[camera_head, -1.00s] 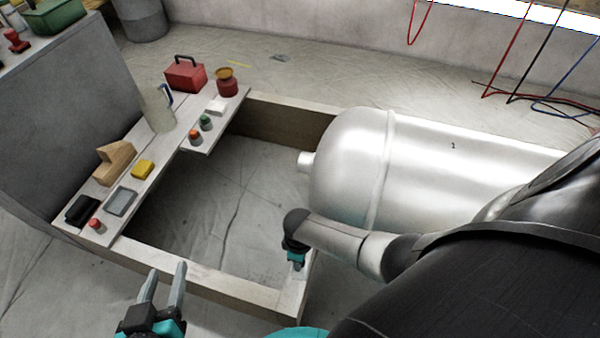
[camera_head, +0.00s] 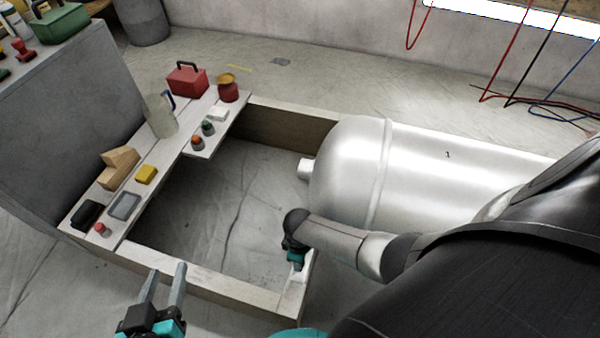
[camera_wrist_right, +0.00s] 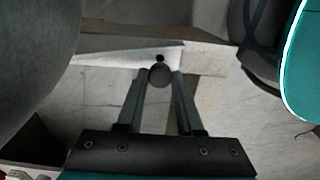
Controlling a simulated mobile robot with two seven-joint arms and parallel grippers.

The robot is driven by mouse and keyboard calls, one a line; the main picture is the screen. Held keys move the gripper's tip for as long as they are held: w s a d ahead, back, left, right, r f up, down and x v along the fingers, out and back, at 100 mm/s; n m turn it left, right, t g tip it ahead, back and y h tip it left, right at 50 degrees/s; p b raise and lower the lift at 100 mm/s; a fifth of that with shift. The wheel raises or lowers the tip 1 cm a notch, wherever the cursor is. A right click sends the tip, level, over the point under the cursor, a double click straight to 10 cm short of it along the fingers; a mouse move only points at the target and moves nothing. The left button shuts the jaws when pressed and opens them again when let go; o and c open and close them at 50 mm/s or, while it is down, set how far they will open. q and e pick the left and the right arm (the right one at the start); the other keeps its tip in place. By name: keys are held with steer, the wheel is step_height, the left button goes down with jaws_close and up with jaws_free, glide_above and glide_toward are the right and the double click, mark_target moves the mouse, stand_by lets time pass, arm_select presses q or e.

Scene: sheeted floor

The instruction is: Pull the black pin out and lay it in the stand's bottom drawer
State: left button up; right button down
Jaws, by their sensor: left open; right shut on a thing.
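My right gripper (camera_wrist_right: 159,82) is shut on a dark round knob, which looks like the head of the black pin (camera_wrist_right: 159,75). In the right wrist view, a small dark spot, perhaps a hole, shows just beyond it on the pale frame beam (camera_wrist_right: 205,58). I cannot tell whether the pin's shaft is in the beam. In the head view my right gripper (camera_head: 297,266) is at the frame's near right corner, and the pin is hidden there. My left gripper (camera_head: 163,285) is open and empty in front of the near beam. No stand drawer can be made out.
A large silver tank (camera_head: 440,170) lies beside my right arm. A plank shelf (camera_head: 128,222) at left bears a pitcher (camera_head: 160,116), a red box (camera_head: 187,79), a wooden block (camera_head: 118,167) and small items. A grey cabinet (camera_head: 75,115) stands behind it. The frame's inside is open floor.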

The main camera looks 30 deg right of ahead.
steer(key=shift+r, duration=0.15)
steer(key=shift+r+p, duration=1.9)
steer(key=shift+p, duration=0.2)
